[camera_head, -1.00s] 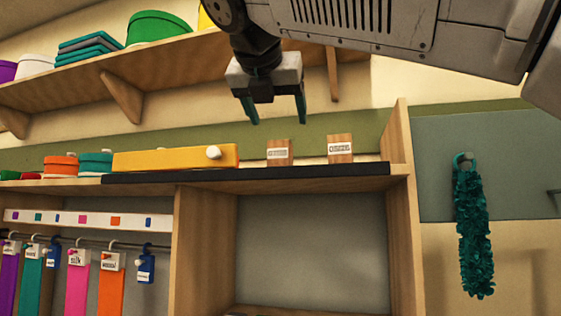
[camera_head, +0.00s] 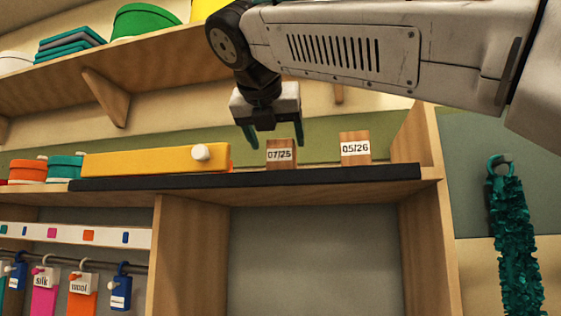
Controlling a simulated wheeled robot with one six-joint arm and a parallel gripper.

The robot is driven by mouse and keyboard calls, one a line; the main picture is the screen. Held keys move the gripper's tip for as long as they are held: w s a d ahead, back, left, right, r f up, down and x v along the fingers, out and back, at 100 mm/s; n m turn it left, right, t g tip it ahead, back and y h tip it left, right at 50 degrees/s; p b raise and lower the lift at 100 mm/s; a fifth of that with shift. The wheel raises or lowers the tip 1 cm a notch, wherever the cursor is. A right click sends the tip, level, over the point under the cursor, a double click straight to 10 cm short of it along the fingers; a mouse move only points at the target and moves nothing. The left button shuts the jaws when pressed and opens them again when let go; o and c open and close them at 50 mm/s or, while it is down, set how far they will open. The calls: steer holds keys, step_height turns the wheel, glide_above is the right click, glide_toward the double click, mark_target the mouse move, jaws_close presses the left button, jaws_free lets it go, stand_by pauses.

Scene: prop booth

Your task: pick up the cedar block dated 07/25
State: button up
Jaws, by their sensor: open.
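The cedar block dated 07/25 (camera_head: 281,143) is a small wooden block with a white label, standing upright on the black mat (camera_head: 330,177) on top of the shelf unit. A second cedar block (camera_head: 355,136), labelled 05/26, stands to its right with a gap between them. My gripper (camera_head: 274,138) points down with its teal fingers spread, and nothing is held between them. It is just above and slightly left of the 07/25 block in the picture. The right finger's tip overlaps the block's upper right area in the picture; I cannot tell whether they touch.
A long yellow box (camera_head: 140,161) with a white knob lies left of the 07/25 block. Teal (camera_head: 67,168) and orange (camera_head: 27,170) round boxes stand further left. An upper shelf (camera_head: 120,75) runs behind my arm. A teal garland (camera_head: 512,230) hangs at the right.

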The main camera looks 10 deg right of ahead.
mark_target(284, 151)
steer(key=x, duration=0.4)
steer(key=shift+s+d+f, duration=0.1)
steer(key=shift+s+d, duration=0.15)
steer(key=shift+d, duration=0.1)
steer(key=shift+w+d+f, duration=0.1)
steer(key=shift+w+f, duration=0.1)
steer(key=shift+w, duration=0.25)
steer(key=c, duration=1.1)
steer(key=shift+r, duration=0.15)
